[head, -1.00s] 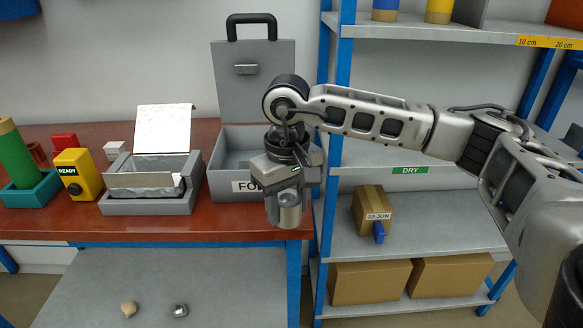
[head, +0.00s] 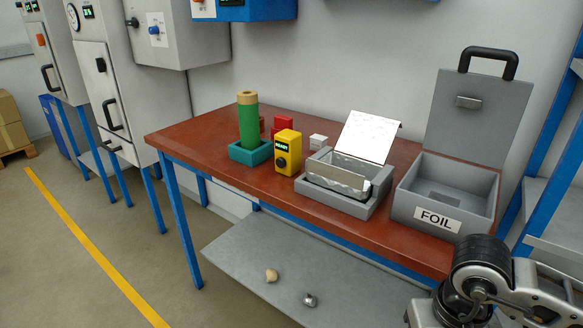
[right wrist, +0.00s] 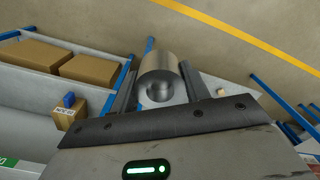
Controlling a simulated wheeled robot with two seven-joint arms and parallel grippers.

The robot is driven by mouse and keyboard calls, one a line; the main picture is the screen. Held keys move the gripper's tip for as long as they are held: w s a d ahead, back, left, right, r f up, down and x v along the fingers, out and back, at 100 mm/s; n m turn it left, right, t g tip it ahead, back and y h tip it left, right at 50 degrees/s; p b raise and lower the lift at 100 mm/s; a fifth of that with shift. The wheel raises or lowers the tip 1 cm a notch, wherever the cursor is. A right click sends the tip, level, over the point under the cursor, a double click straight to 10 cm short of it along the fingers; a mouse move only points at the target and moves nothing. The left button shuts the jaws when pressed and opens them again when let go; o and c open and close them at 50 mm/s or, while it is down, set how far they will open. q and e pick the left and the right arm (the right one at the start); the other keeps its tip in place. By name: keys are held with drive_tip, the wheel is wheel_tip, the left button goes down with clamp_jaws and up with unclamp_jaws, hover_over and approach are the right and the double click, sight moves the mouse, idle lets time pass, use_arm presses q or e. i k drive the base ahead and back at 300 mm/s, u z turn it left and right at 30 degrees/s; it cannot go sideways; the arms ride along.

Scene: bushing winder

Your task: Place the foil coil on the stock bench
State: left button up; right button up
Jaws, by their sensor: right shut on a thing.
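The foil coil (right wrist: 160,75) is a silver-grey metal cylinder with a hollow end facing the camera in the right wrist view. My right gripper (right wrist: 158,88) is shut on it, one dark finger on each side, and holds it off any surface. In the head view only my right wrist (head: 478,285) shows at the lower right; the fingers and coil are out of frame there. A bench with a red-brown top (head: 213,142) and blue legs stands ahead; I cannot tell whether it is the stock bench. My left gripper is not in view.
On the bench stand an open FOIL box (head: 402,205), a grey foil tray (head: 315,192), a yellow READY unit (head: 287,150) and a green cylinder in a teal holder (head: 245,153). A lower shelf (head: 340,295) holds two small objects. Open floor (head: 60,265) lies left.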

sight(199, 136)
drive_tip(key=k, duration=1.15)
drive_tip(key=u, duration=1.25)
drive_tip(key=i, duration=1.55)
drive_tip(key=u, duration=0.6)
drive_tip(key=i, duration=1.95)
drive_tip(key=z, duration=0.65)
